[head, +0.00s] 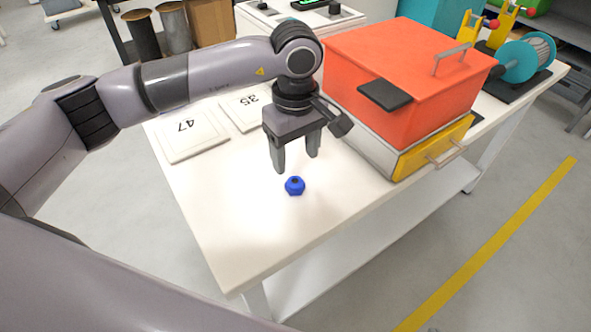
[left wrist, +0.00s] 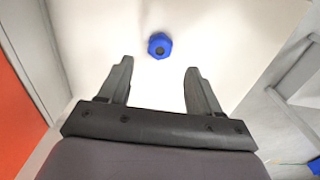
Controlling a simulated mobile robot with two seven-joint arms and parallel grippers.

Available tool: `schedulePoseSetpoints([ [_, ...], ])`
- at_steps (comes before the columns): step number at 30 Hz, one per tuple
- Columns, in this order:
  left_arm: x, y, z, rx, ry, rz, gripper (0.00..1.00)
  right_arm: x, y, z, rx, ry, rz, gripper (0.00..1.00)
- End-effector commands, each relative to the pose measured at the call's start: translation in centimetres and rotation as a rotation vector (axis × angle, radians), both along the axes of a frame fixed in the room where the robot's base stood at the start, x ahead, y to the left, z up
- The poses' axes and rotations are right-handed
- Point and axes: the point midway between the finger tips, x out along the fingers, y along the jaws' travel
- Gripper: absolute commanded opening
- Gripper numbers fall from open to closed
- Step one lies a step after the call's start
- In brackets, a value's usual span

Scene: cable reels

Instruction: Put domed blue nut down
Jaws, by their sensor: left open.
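The domed blue nut (head: 295,186) rests on the white table top (head: 235,225), near its front part. My left gripper (head: 294,163) is open and empty, just above and behind the nut in the head view. In the left wrist view the nut (left wrist: 160,46) lies beyond the fingertips of the left gripper (left wrist: 158,68), roughly centred between them and apart from both. My right gripper is in neither view.
A red lidded box (head: 400,70) with a yellow drawer front (head: 434,148) stands right of the gripper. Plates marked 47 (head: 191,138) and 35 (head: 246,108) lie to the left. A teal cable reel (head: 524,57) stands far right. Table around the nut is clear.

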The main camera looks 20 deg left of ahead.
Motion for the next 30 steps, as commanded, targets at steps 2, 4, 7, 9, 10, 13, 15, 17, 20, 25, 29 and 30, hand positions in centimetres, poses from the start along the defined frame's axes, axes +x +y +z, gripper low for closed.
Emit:
schedulePoseSetpoints([
  [2,0.1,0.0,1.6,0.000,-0.004,0.000,0.64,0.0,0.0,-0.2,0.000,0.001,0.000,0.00],
  [4,0.1,0.0,2.8,0.000,-0.004,0.001,0.64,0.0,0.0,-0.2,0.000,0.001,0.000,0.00],
  [7,0.0,0.0,3.9,0.000,-0.001,0.001,0.64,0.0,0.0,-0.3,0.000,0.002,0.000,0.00],
  [9,0.0,0.0,4.4,0.000,-0.001,0.001,0.64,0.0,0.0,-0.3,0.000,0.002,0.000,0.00],
  [10,0.0,0.0,4.5,0.001,-0.001,0.001,0.64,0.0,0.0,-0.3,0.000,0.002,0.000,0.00],
  [13,0.0,0.0,4.8,0.001,0.002,0.000,0.64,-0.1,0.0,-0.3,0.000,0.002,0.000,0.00],
  [15,0.0,0.0,4.8,0.001,0.002,0.000,0.64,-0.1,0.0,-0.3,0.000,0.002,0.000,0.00],
  [17,0.0,0.0,4.8,0.001,0.001,0.000,0.64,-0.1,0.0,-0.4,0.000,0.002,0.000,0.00],
  [20,0.0,0.0,4.8,0.001,0.001,0.000,0.64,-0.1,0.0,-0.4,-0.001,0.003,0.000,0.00],
  [25,0.0,0.0,4.8,0.001,0.001,0.000,0.64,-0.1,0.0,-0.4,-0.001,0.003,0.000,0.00],
  [29,0.0,0.0,4.7,0.001,0.001,0.000,0.64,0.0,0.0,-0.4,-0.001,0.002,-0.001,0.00],
  [30,0.0,0.0,4.7,0.001,0.001,0.000,0.64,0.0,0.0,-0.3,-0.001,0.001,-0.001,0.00],
])
